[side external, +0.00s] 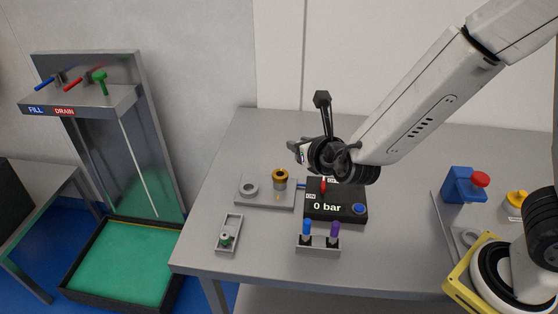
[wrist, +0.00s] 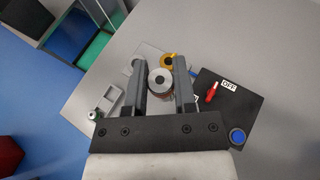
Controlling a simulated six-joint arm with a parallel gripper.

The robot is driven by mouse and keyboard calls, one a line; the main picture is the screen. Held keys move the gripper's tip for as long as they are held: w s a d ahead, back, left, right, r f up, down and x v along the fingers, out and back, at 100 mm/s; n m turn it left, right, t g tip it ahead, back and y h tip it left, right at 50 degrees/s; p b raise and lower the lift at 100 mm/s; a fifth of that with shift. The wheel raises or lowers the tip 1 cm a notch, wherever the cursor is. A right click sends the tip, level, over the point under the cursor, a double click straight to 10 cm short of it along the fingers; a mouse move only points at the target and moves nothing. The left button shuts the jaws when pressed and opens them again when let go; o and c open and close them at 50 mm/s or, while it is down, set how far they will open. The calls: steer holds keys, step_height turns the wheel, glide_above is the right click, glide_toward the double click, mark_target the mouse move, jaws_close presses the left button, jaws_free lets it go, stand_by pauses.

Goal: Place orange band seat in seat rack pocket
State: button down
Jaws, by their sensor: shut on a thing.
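The orange band seat (wrist: 160,78) is a small round grey piece with a reddish-orange band, held between my gripper's fingers (wrist: 162,88) in the wrist view. My gripper (side external: 297,148) is in the air above the table in the side view, where the held seat cannot be made out clearly. The seat rack (side external: 233,222) is a narrow grey tray at the table's front left; it also shows in the wrist view (wrist: 113,96), left of the fingers. A green-banded seat (side external: 225,240) sits at its near end. The far part of the rack looks empty.
A grey block (side external: 251,203) carries a pale ring and a brass-topped cylinder (side external: 280,180). Right of it is a black gauge box (side external: 350,212) reading 0 bar, with a red lever. A stand (side external: 318,250) holds blue and purple tools. Bare table lies around the rack.

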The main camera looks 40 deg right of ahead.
steer(key=shift+d+m+h, duration=0.4)
steer(key=shift+d+h, duration=0.05)
steer(key=shift+h, duration=0.05)
steer(key=s+d+f+m+g+h, duration=0.4)
steer(key=s+d+m+g+h, duration=0.2)
steer(key=d+m+g+h, duration=0.6)
steer(key=s+a+f+m+g+y, duration=0.35)
steer(key=s+m+g+y, duration=0.55)
steer(key=m+g, duration=0.5)
steer(key=s+a+m+t+y, duration=0.2)
steer(key=a+m+y, duration=0.9)
steer(key=m+y, duration=0.3)
steer(key=w+a+r+m+t+y, duration=0.6)
steer(key=w+a+r+m+t, duration=0.15)
steer(key=w+m+t, duration=0.4)
steer(key=shift+n+g, duration=0.25)
steer(key=shift+g, duration=0.1)
steer(key=shift+w+d+f, duration=0.1)
steer(key=shift+w+f, duration=0.05)
steer(key=shift+f, duration=2.6)
